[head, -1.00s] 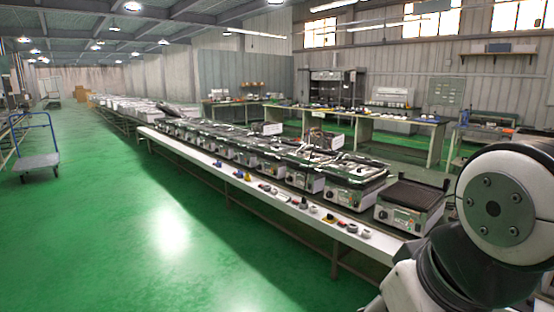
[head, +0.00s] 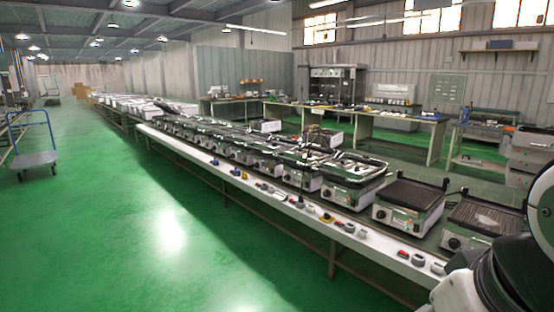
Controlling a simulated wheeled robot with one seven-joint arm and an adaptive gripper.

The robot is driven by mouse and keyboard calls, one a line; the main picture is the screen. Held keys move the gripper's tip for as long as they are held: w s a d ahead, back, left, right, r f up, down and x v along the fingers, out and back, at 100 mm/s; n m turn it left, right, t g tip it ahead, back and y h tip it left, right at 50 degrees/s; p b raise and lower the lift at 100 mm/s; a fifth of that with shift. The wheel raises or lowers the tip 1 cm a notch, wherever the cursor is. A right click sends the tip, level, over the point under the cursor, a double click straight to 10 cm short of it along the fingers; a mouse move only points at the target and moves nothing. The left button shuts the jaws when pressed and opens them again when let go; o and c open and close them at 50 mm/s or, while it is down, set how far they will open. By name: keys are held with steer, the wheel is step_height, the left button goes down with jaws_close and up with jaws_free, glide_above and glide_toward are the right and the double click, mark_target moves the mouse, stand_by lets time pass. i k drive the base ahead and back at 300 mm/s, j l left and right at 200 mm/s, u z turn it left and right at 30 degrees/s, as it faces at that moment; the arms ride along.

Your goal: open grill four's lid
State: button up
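A long row of grills stands on the low white bench in the head view. The nearest is a grill at the right (head: 478,224) with a ribbed dark plate showing, partly hidden by my arm. To its left is another grill (head: 410,203) with a flat dark plate showing. Further left, a grill with a dark framed top (head: 350,178) and several more run into the distance. No number shows on the grills, so I cannot tell which is grill four. My gripper is out of view; only part of my arm shows at the lower right.
The bench front edge (head: 365,245) carries several small knobs and switches. A blue-handled cart (head: 35,158) stands at the far left. Workbenches (head: 395,118) line the back. The green floor (head: 170,220) left of the bench is clear.

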mark_target(320, 155)
steer(key=i, duration=0.9)
steer(key=i+u, duration=0.1)
steer(key=i, duration=0.75)
steer(key=i+l, duration=0.15)
steer(key=i, duration=0.75)
steer(key=i+l, duration=0.1)
steer(key=i, duration=0.8)
steer(key=i+l+u, duration=0.1)
steer(key=i+u, duration=0.15)
steer(key=i, duration=0.2)
steer(key=i+l+u, duration=0.15)
steer(key=i+u, duration=0.15)
steer(key=i, duration=0.15)
